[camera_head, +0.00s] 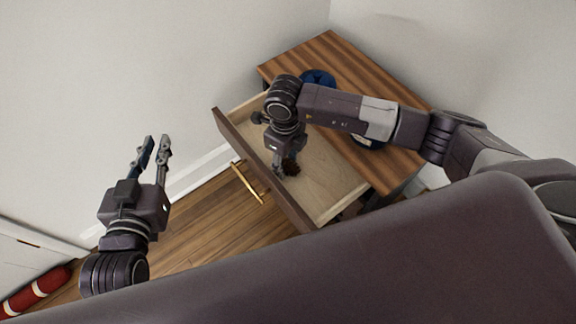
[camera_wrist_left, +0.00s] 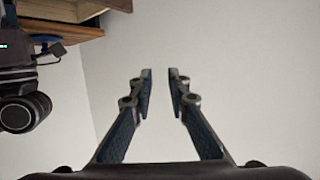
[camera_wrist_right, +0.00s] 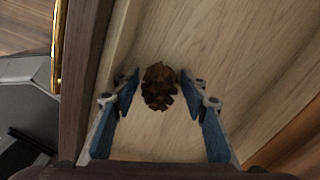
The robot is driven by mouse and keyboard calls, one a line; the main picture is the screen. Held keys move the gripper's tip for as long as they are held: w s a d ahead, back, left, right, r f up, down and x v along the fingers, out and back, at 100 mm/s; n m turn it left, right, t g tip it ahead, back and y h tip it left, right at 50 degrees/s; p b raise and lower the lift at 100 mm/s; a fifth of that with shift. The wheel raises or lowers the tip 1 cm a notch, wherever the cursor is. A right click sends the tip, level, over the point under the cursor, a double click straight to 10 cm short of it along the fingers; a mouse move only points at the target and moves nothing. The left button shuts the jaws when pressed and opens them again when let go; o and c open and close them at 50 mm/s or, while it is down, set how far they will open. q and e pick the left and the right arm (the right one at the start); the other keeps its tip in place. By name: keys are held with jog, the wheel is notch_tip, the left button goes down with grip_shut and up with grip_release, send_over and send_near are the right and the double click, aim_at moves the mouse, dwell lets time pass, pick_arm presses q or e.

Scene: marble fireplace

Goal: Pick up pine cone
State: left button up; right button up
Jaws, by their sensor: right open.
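A brown pine cone (camera_wrist_right: 159,86) lies on the bare wooden bottom of an open drawer (camera_head: 325,186). In the head view the pine cone (camera_head: 291,167) is partly hidden by my right gripper (camera_head: 283,170). My right gripper points down into the drawer. In the right wrist view its open fingers (camera_wrist_right: 163,92) stand to the left and right of the pine cone, with a gap on each side. My left gripper (camera_head: 156,147) is open and empty, raised to the left of the drawer, and its open fingers also show in the left wrist view (camera_wrist_left: 161,85).
The drawer front (camera_head: 262,170) with a gold handle (camera_head: 247,183) faces the lower left. The wooden cabinet top (camera_head: 330,55) carries a dark blue object (camera_head: 319,78) behind my right arm. A red and white object (camera_head: 35,291) lies at lower left. Wooden floor (camera_head: 200,226) is clear between.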

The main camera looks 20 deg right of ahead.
jog(key=shift+c, duration=0.7)
jog(key=c, duration=0.5)
jog(key=shift+r, duration=0.1)
jog(key=shift+c, duration=0.2)
